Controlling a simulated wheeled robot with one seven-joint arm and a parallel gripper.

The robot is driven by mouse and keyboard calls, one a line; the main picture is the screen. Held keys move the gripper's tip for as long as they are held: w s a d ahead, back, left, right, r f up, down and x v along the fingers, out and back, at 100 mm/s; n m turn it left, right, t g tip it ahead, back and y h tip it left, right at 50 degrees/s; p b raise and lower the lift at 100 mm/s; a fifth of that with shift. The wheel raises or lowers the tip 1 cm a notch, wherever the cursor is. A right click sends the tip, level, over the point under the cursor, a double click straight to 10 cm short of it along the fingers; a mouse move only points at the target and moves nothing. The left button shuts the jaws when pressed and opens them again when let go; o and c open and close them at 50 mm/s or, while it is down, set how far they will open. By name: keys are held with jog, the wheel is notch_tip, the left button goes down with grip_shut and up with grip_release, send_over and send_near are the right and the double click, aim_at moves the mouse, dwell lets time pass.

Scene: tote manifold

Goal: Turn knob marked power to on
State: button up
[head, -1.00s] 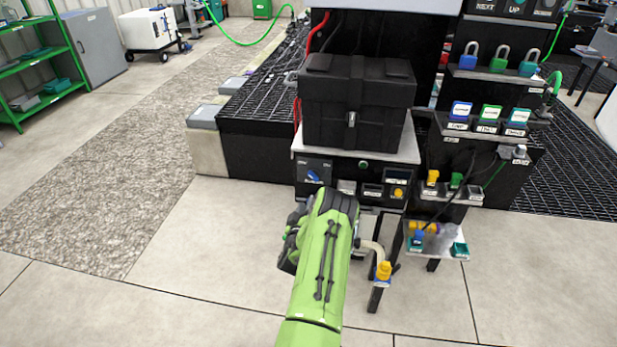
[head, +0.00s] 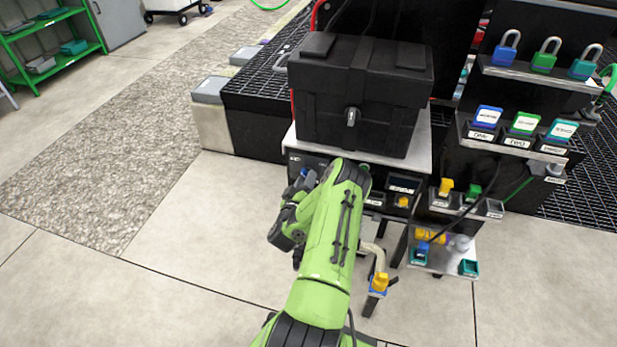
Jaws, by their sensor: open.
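Under the black box, a dark control panel (head: 297,162) faces me. A blue knob (head: 304,174) shows at its left end, partly covered by my arm. A yellow knob (head: 403,201) sits at its right end. The labels are too small to read, so I cannot tell which knob is marked power. My green arm reaches up to the panel and covers its middle. My gripper (head: 300,194) is at the arm's far end, just below the blue knob, open. Its fingertips are mostly hidden, and I cannot tell whether it touches the knob.
The black latched box (head: 350,95) stands on a light shelf (head: 420,140) above the panel. Stepped shelves at right hold padlocks (head: 543,57), labelled blocks (head: 524,123) and small knobs (head: 446,187). The floor at left is clear.

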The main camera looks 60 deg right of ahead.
grip_shut()
jog(key=shift+m+p, duration=0.3)
jog(key=shift+w+m+p, duration=0.15)
jog(key=shift+m+p, duration=1.8)
jog(key=shift+m, duration=6.65)
